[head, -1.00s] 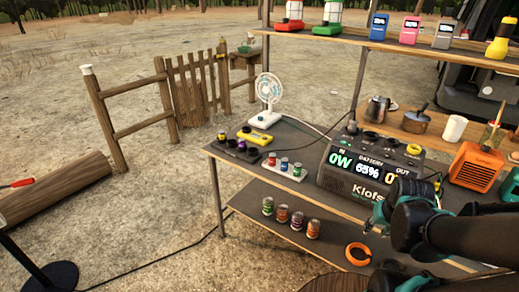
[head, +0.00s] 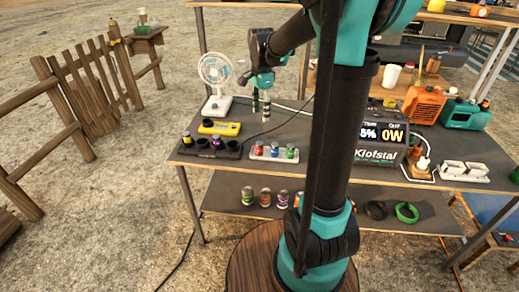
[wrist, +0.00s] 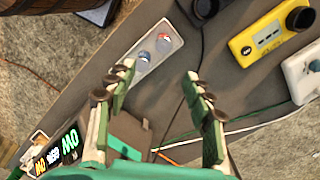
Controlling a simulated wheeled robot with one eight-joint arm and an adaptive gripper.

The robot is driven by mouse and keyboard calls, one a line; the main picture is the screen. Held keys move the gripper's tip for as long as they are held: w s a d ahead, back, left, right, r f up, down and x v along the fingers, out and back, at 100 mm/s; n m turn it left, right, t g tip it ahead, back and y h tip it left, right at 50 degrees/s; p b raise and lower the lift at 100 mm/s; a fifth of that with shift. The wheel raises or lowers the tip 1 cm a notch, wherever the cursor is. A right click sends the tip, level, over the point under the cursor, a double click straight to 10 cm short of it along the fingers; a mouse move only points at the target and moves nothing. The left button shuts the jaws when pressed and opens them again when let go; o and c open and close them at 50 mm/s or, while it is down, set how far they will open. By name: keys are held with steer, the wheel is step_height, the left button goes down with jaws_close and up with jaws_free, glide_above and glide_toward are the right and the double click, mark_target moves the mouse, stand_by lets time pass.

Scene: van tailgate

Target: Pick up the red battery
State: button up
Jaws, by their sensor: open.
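The red battery (head: 259,148) stands at the left end of a small white tray (head: 267,157) on the tabletop, beside a blue and a green battery. In the wrist view the tray (wrist: 150,65) lies just beyond the fingers, with small battery tops whose colours are hard to tell. My gripper (head: 261,108) is open and empty, pointing down above the table behind the tray. In the wrist view its fingers (wrist: 160,95) are spread wide with bare tabletop between them, and the left finger covers the near end of the tray.
A black charger (head: 212,146) and a yellow charger (head: 219,127) sit left of the tray, a white fan (head: 216,85) behind them. The power station (head: 385,138) stands to the right, partly behind my arm. Several can-shaped cells (head: 265,197) stand on the lower shelf. A cable crosses the tabletop.

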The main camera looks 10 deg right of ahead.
mark_target(259, 142)
step_height(259, 142, down, 12)
steer(key=shift+a+r, duration=0.1)
steer(key=shift+a, duration=0.05)
steer(key=shift+w+a+f, duration=0.1)
steer(key=shift+w+f, duration=0.05)
steer(key=shift+f, duration=1.15)
steer(key=shift+w+f, duration=0.1)
steer(key=shift+f, duration=1.2)
jaws_close()
